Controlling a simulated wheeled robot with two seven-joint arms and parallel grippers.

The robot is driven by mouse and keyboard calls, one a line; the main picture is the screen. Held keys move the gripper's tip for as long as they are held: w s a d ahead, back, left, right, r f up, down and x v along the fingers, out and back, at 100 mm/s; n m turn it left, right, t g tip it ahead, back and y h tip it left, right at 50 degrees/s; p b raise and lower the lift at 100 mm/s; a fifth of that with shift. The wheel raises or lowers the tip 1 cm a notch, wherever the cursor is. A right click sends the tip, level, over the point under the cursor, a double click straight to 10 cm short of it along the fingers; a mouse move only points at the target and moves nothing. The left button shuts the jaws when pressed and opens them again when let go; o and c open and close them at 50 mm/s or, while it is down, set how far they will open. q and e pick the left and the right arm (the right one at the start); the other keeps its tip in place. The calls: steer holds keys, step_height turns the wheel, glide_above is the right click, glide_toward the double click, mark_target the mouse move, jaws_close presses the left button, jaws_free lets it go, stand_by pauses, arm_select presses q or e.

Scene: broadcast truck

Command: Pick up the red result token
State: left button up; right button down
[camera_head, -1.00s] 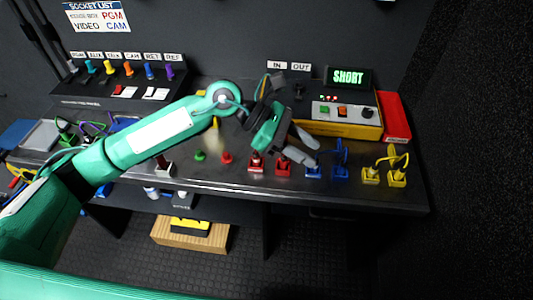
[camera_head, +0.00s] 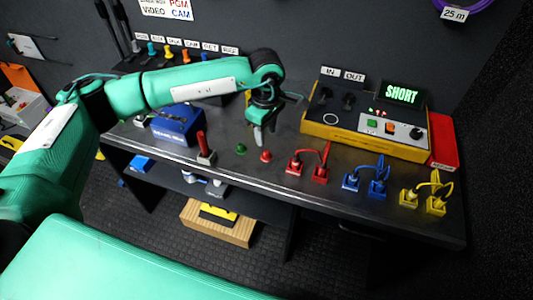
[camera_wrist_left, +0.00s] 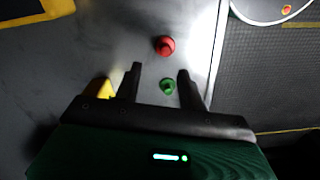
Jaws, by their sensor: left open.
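The red result token (camera_head: 265,156) is a small red knobbed disc lying on the dark bench. It also shows in the left wrist view (camera_wrist_left: 165,46), beyond the fingertips. A green token (camera_head: 241,148) lies just left of it; in the left wrist view the green token (camera_wrist_left: 167,86) shows between the fingers. My left gripper (camera_head: 264,133) is open and empty, pointing down above the bench behind the tokens. In the left wrist view its two dark fingers (camera_wrist_left: 159,73) are spread apart. My right gripper is not in view.
A yellow tester (camera_head: 365,132) reading SHORT stands behind right. Red plugs (camera_head: 307,167), blue plugs (camera_head: 366,182) and yellow plugs (camera_head: 424,200) line the front edge to the right. A red-handled switch (camera_head: 205,150) and a blue box (camera_head: 178,124) are to the left.

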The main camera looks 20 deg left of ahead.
mark_target(266, 151)
arm_select(q)
steer(key=shift+f, duration=0.75)
steer(key=f, duration=0.2)
steer(key=s+f+p, duration=0.1)
steer(key=f, duration=0.1)
steer(key=shift+d+f, duration=0.1)
steer(key=shift+d, duration=0.05)
steer(key=shift+w+f+p, duration=0.1)
steer(key=shift+f+p, duration=0.2)
steer(key=shift+f, duration=0.25)
jaws_close()
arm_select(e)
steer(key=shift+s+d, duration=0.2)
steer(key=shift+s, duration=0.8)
